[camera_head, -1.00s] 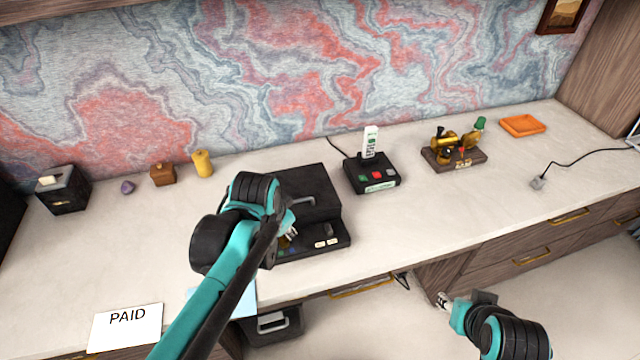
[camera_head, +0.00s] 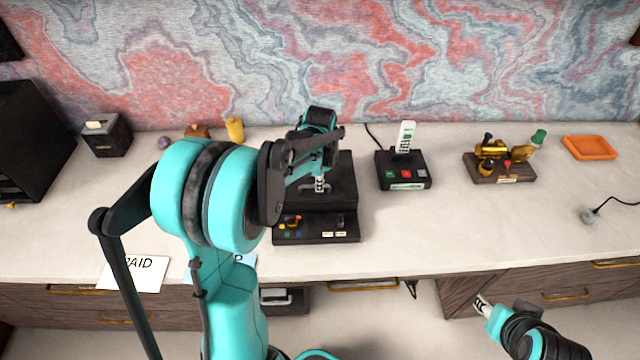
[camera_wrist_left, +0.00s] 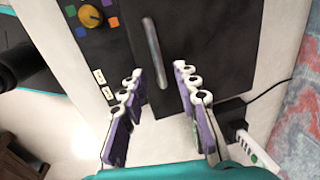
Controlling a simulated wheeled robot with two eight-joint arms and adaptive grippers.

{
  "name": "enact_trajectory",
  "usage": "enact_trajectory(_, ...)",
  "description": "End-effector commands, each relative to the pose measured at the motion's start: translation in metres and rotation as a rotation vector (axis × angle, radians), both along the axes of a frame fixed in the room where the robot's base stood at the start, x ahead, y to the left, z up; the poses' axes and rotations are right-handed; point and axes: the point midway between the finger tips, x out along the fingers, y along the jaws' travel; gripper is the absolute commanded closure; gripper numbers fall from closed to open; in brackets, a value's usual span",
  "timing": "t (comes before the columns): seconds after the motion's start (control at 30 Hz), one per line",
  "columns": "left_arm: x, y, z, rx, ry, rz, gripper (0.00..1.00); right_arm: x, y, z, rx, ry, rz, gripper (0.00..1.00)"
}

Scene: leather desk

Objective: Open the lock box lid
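The black lock box (camera_head: 342,197) stands on the desk, its lid lying flat and closed. A metal bar handle (camera_wrist_left: 153,52) runs along the lid in the left wrist view. My left gripper (camera_head: 318,186) is over the lid, pointing down. In the left wrist view its fingers (camera_wrist_left: 157,76) are apart, one on each side of the handle's end; I cannot tell whether they touch it. The front panel (camera_head: 316,230) has a yellow knob (camera_wrist_left: 91,16), coloured squares and pale switches. My right gripper (camera_head: 483,304) hangs low, in front of the drawers.
A black device with buttons (camera_head: 404,172) and an upright white remote stands right of the box. A brass machine (camera_head: 497,167) and an orange tray (camera_head: 588,148) are farther right. A yellow cylinder (camera_head: 235,130) is behind left. A PAID sheet (camera_head: 135,273) lies front left.

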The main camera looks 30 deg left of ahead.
Motion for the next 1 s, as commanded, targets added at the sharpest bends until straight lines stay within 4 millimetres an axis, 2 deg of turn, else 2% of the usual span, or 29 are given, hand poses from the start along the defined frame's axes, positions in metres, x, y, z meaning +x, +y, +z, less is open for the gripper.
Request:
enact_trajectory(0.03, 0.0012, 0.0008, -0.0078, 0.000, 0.000, 0.000, 0.69, 0.0000, 0.0000, -0.0040, 0.000, 0.000, 0.000, 0.60)
enact_trajectory(0.13, 0.0021, 0.0014, -0.0145, 0.000, 0.000, 0.001, 0.69, 0.0000, 0.0000, -0.0059, 0.000, 0.000, 0.000, 0.60)
enact_trajectory(0.43, 0.0027, 0.0018, -0.0161, 0.000, 0.000, 0.001, 0.69, 0.0001, 0.0000, -0.0056, 0.000, 0.000, 0.000, 0.60)
enact_trajectory(0.47, 0.0027, 0.0018, -0.0161, 0.000, 0.000, 0.001, 0.74, 0.0001, 0.0000, -0.0056, 0.000, 0.000, 0.000, 0.60)
enact_trajectory(0.5, 0.0027, 0.0018, -0.0161, 0.000, 0.000, 0.001, 0.85, 0.0001, 0.0000, -0.0056, 0.000, 0.000, 0.000, 0.60)
enact_trajectory(0.57, 0.0026, 0.0018, -0.0160, 0.000, 0.000, 0.001, 1.00, 0.0001, 0.0000, -0.0056, 0.000, 0.000, 0.000, 0.60)
enact_trajectory(0.83, 0.0029, 0.0018, -0.0152, -0.001, 0.002, 0.001, 1.00, 0.0001, 0.0000, -0.0051, 0.000, 0.000, 0.000, 0.60)
enact_trajectory(1.0, 0.0053, 0.0033, -0.0077, -0.018, 0.027, 0.002, 1.00, 0.0001, 0.0000, 0.0007, 0.000, 0.000, 0.000, 0.60)
